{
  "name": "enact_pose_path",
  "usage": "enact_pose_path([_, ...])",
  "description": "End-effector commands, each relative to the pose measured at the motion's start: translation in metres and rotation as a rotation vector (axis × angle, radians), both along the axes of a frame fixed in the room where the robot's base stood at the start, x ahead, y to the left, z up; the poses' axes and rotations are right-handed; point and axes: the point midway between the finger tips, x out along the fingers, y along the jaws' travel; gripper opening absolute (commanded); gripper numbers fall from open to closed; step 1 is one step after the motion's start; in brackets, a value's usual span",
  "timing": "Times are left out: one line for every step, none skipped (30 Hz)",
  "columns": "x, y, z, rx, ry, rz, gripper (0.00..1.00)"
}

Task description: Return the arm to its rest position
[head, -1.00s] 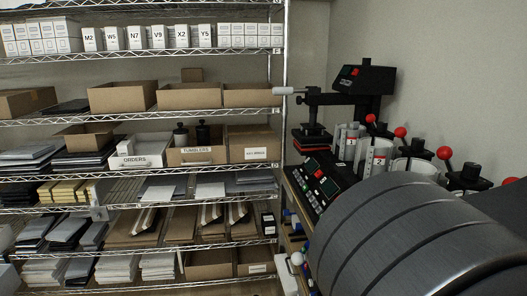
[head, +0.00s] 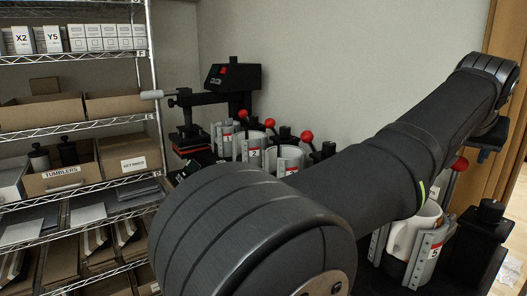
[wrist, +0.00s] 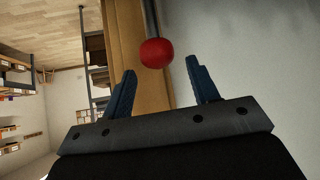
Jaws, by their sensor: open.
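My gripper (wrist: 162,92) shows in the wrist view with its two blue fingers spread wide and nothing between them. A red ball knob (wrist: 156,53) on a dark rod appears beyond the fingertips, apart from them as far as I can tell. In the head view my arm (head: 365,170) stretches from the lower middle to the upper right.
Mug presses with red-knobbed levers stand behind my arm, including press 2 (head: 253,152). A white mug (head: 405,238) sits in press 5 (head: 428,258) at right. A black heat press (head: 232,78) stands behind. A wire shelf (head: 75,125) with boxes fills the left.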

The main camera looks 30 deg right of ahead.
Motion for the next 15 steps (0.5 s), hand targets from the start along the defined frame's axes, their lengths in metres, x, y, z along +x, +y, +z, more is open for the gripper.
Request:
enact_pose_path([0.001, -0.002, -0.013, 0.005, 0.001, 0.001, 0.55])
enact_pose_path([0.001, -0.003, -0.018, 0.005, 0.001, 0.001, 0.55])
enact_pose_path([0.002, -0.005, -0.026, 0.005, 0.001, 0.001, 0.55])
enact_pose_path([0.002, -0.006, -0.032, 0.005, 0.001, 0.001, 0.55])
enact_pose_path([0.002, -0.001, -0.030, 0.001, 0.001, 0.001, 0.55])
enact_pose_path([0.002, 0.006, -0.028, -0.001, 0.000, 0.001, 0.55])
enact_pose_path([0.002, 0.010, -0.028, -0.001, 0.000, 0.001, 0.55])
enact_pose_path([0.002, 0.015, -0.028, -0.001, 0.000, 0.001, 0.55])
enact_pose_path([0.002, 0.020, -0.028, -0.001, 0.000, 0.001, 0.55])
enact_pose_path([0.002, 0.025, -0.028, 0.000, 0.001, 0.001, 0.55])
enact_pose_path([0.002, 0.029, -0.029, 0.000, 0.001, 0.001, 0.55])
enact_pose_path([0.002, 0.035, -0.031, 0.001, 0.000, 0.000, 0.55])
enact_pose_path([0.002, 0.039, -0.032, 0.002, 0.001, 0.000, 0.55])
enact_pose_path([0.002, 0.043, -0.033, 0.001, 0.000, 0.000, 0.55])
enact_pose_path([0.002, 0.049, -0.034, 0.001, 0.000, 0.000, 0.55])
